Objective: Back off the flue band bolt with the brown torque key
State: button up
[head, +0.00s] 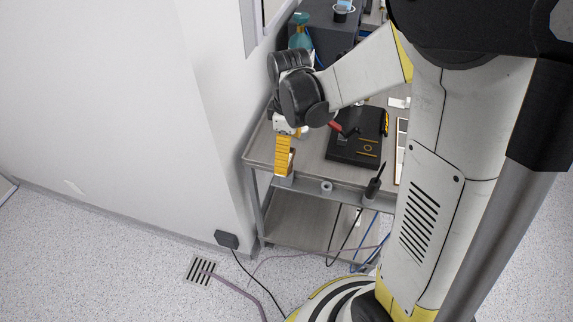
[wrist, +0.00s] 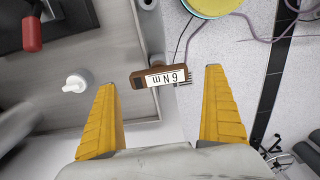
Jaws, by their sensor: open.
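The brown torque key (wrist: 143,84) is in the wrist view, with a white label reading "6 Nm" upside down. It lies between and beyond the yellow fingertips of my gripper (wrist: 160,82), at the edge of the cart top. The fingers are apart and I see no finger touching the key. In the head view my gripper (head: 284,150) points down over the cart's near left corner, where the key cannot be made out clearly. I cannot identify the flue band bolt in either view.
The grey cart (head: 262,148) stands beside the white wall. On it lie a black tray (head: 345,150) and a red-handled item (wrist: 31,33). A white bottle (wrist: 75,84) stands near my left finger. A black-handled driver (head: 375,184) stands at the front edge.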

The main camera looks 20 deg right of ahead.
jog(key=f, duration=0.1)
jog(key=f+b, duration=0.1)
jog(key=f, duration=0.1)
jog(key=f+b, duration=0.1)
jog(key=shift+w+a+f, duration=0.1)
jog(key=shift+w+f, duration=0.15)
jog(key=shift+f, duration=0.15)
jog(key=c, duration=1.2)
jog(key=shift+r, duration=0.15)
jog(key=shift+c, duration=0.2)
notch_tip(320, 180, up, 5)
jog(key=shift+f+p, duration=0.2)
jog(key=shift+p, duration=0.95)
jog(key=s+d+r+p, duration=0.3)
jog(key=d+r, duration=0.3)
jog(key=d, duration=0.5)
jog(key=shift+d, duration=0.2)
jog(key=shift+r, duration=0.1)
